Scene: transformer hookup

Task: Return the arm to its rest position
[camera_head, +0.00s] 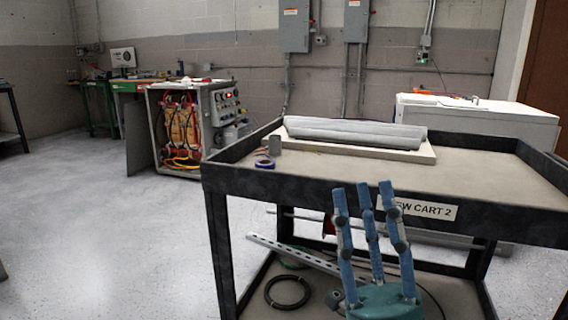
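My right gripper (364,192) stands at the bottom right of the head view, in front of the cart's near edge. Its teal palm is low in the picture, and its three blue fingers point up, straight and apart. It is open, with nothing between the fingers. The fingertips overlap the cart's front rim and part of its label in the picture. I cannot tell whether they touch it. The rest of the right arm is out of the picture. My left gripper is not in view.
A black-rimmed cart (290,188) stands close ahead. Its top holds grey rolls (355,133) on a board and blue tape (264,164); a black cable coil (288,292) lies on its lower shelf. An open transformer cabinet (182,130) stands behind. The floor at left is clear.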

